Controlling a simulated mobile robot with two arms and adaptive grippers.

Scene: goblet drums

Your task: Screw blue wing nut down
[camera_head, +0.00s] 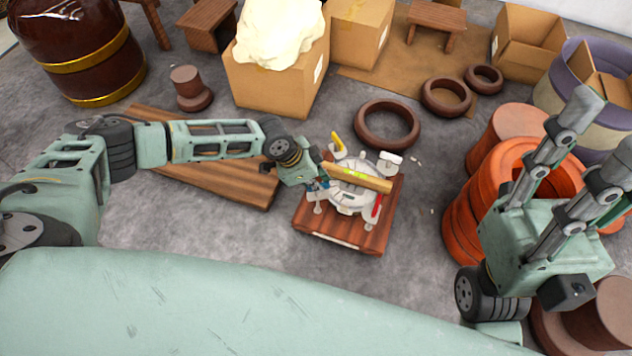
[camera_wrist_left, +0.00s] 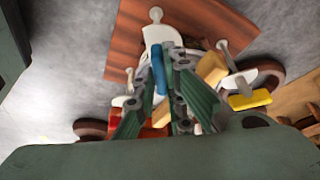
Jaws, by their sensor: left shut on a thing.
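The blue wing nut (camera_wrist_left: 158,69) shows in the left wrist view as a narrow upright blue piece at my fingertips. In the head view it is a small blue patch (camera_head: 324,184), largely hidden by my left gripper (camera_head: 318,181). That gripper is shut on the blue wing nut at the left side of a pale round metal fixture (camera_head: 349,199). The fixture stands on a reddish wooden board (camera_head: 345,240). A yellow wing piece (camera_head: 337,141) and a red one (camera_head: 377,206) sit around it. My right gripper (camera_head: 608,135) is raised at the right, open and empty.
A wooden bar with a green level vial (camera_head: 358,176) lies across the fixture. Planks (camera_head: 225,180) lie to the left, dark rings (camera_head: 387,124) behind. Orange drums (camera_head: 465,225) stand right, close to my right arm. Cardboard boxes (camera_head: 278,85) stand at the back.

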